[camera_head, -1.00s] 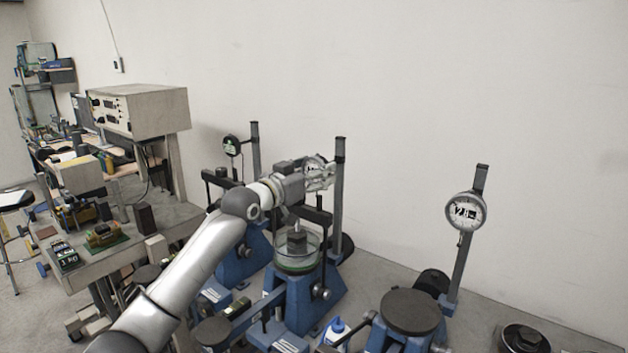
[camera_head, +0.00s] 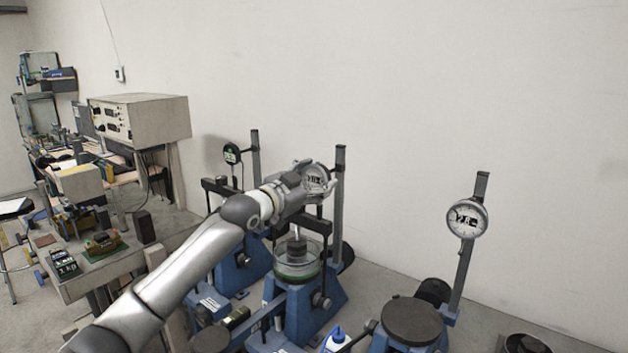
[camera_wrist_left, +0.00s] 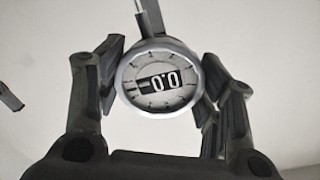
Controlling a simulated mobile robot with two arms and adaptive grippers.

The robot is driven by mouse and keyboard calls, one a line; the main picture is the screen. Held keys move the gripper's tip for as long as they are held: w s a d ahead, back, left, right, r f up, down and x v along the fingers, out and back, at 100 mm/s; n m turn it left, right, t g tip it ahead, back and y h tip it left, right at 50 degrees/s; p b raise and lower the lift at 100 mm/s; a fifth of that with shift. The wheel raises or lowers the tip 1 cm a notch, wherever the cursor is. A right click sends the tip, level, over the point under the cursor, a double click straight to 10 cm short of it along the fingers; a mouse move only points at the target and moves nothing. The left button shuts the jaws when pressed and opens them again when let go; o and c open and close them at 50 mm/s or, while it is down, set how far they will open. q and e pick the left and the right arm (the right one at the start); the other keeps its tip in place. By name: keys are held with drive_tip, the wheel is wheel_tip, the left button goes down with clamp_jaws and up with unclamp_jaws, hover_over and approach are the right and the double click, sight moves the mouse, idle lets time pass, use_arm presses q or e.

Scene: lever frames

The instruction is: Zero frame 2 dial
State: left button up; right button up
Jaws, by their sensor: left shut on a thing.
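The frame 2 dial (camera_head: 316,181) is a round silver-rimmed gauge with a white face on the middle lever frame, beside that frame's upright post (camera_head: 339,205). In the left wrist view the dial (camera_wrist_left: 158,82) fills the space between the fingers, and its dark window reads about 0.0, with what looks like a minus sign in front. My left gripper (camera_head: 319,178) is shut on the dial's rim, one finger on each side. In the head view the gripper hides part of the dial's left side. My right gripper is not in view.
A glass dish (camera_head: 298,267) sits on the middle frame below my gripper. The right frame's dial (camera_head: 467,218) and round top (camera_head: 411,320) stand to the right. The left frame's small gauge (camera_head: 231,153) is behind my arm. A bench with instruments is at left.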

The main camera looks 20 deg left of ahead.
use_arm(q)
drive_tip(key=o, duration=1.1)
drive_tip(key=shift+c, duration=0.2)
drive_tip(key=v, duration=1.2)
